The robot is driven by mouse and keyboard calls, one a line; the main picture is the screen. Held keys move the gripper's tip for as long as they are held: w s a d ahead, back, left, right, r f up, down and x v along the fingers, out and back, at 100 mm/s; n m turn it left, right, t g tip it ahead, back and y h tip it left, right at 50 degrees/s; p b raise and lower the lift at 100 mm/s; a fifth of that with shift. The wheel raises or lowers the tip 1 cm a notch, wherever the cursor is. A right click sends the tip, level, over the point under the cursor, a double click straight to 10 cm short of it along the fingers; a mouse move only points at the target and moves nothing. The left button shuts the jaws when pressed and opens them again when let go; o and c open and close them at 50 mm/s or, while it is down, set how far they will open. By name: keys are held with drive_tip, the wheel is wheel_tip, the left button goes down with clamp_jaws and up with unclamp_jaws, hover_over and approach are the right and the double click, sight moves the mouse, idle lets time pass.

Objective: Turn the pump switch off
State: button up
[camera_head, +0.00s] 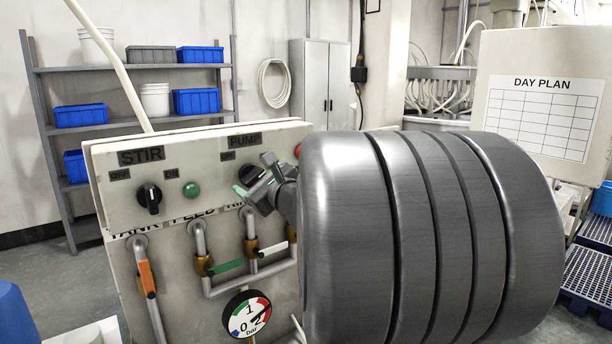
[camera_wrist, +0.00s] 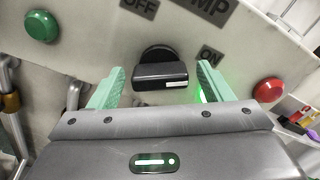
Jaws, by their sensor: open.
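The pump switch (camera_wrist: 160,74) is a black rotary knob on the pale panel, under the PUMP label (camera_wrist: 212,10). Its bar lies roughly level in the wrist view, with a white mark at its right end on the side of the ON label (camera_wrist: 210,53). The OFF label (camera_wrist: 138,7) is above left. My gripper (camera_wrist: 161,68) is open, its green fingertips on either side of the knob with gaps visible. In the head view my gripper (camera_head: 255,176) is in front of the panel below the PUMP label (camera_head: 245,141) and largely hides the switch.
The STIR switch (camera_head: 149,198) and a green button (camera_head: 192,189) are left on the panel (camera_head: 110,190). A red button (camera_wrist: 268,90) is right of the pump switch. Pipes with an orange-handled valve (camera_head: 147,277), other valves and a gauge (camera_head: 246,314) sit below.

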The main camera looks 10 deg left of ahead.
drive_tip(key=shift+w+a, duration=0.35)
drive_tip(key=shift+a, duration=0.05)
drive_tip(key=c, duration=1)
